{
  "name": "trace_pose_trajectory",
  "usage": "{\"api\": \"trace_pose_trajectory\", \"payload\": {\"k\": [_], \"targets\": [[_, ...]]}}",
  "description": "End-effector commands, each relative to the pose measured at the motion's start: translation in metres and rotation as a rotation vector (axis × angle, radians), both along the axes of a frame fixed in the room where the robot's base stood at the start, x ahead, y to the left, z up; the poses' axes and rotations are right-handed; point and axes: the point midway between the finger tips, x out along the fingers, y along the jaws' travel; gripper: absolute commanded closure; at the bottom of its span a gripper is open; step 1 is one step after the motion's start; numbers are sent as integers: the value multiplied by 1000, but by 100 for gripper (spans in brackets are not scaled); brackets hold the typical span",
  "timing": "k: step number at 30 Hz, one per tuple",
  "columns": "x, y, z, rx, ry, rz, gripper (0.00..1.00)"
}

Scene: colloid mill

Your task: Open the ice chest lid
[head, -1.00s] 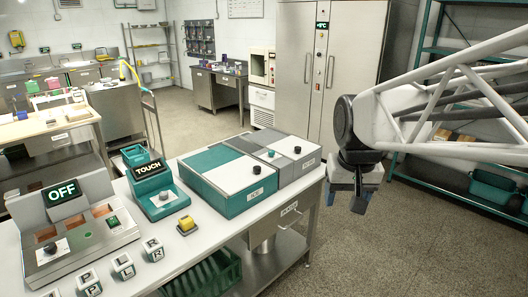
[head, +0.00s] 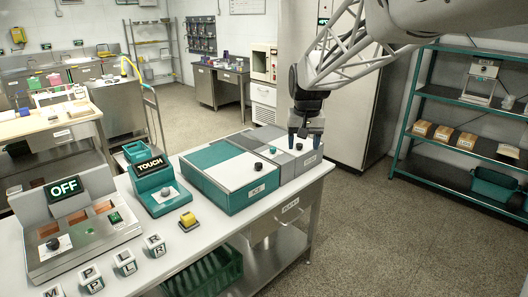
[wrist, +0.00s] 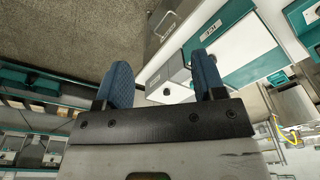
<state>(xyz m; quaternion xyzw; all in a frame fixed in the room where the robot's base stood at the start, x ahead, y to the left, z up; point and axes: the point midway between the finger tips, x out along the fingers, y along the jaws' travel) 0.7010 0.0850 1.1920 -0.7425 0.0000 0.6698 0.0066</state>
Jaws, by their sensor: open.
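The ice chest (head: 226,194) is a teal box with a white lid panel (head: 238,169) and an ICE label, standing on the bench. Its lid lies flat and shut, with a small dark knob (head: 254,166) on top. In the wrist view the white panel (wrist: 228,47) shows at upper right. My gripper (head: 306,136) hangs jaws down over the right end of the grey box beside the chest, to the right of the ICE lid. In the wrist view its two blue fingers (wrist: 161,60) are apart with nothing between them.
The grey box (head: 287,165) adjoins the chest, with a dark knob (head: 299,146) near my fingers. A TOUCH device (head: 157,190), a yellow button (head: 187,221), lettered cubes (head: 124,263) and an OFF machine (head: 85,225) stand left on the bench. Floor is clear to the right.

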Motion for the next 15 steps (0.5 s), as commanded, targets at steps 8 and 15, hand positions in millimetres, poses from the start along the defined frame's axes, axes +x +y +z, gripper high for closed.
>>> {"api": "trace_pose_trajectory", "payload": {"k": [8,15], "targets": [[66,26,-20,0,23,3,37],[118,50,-42,-1,42,6,37]]}}
